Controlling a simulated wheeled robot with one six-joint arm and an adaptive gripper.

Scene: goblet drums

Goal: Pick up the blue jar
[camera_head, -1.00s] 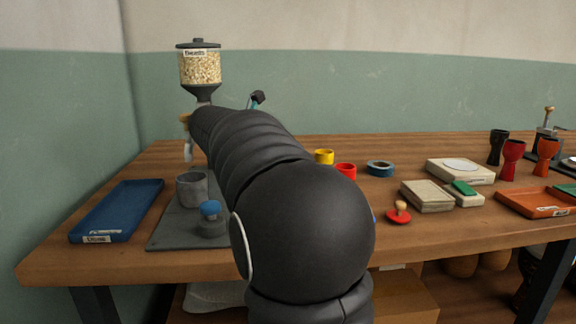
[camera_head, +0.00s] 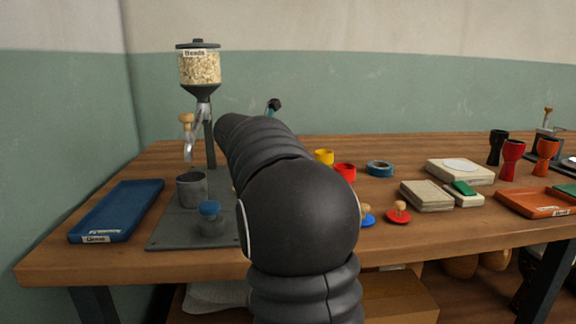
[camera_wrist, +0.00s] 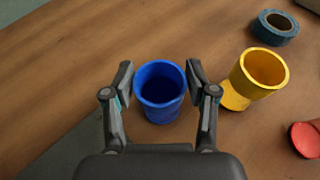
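The blue jar (camera_wrist: 160,92) stands upright on the wooden table in the wrist view, its open mouth facing the camera. My gripper (camera_wrist: 160,76) is open, with one finger on each side of the jar. A narrow gap shows between each fingertip and the jar's wall, so it does not appear held.
A yellow jar (camera_wrist: 257,78) stands close right of the blue jar, with a red jar (camera_wrist: 306,139) and a blue tape roll (camera_wrist: 275,27) farther off. A dark mat (camera_head: 170,228) bears a grey cup (camera_head: 192,190) and a blue-topped stamper (camera_head: 210,218).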

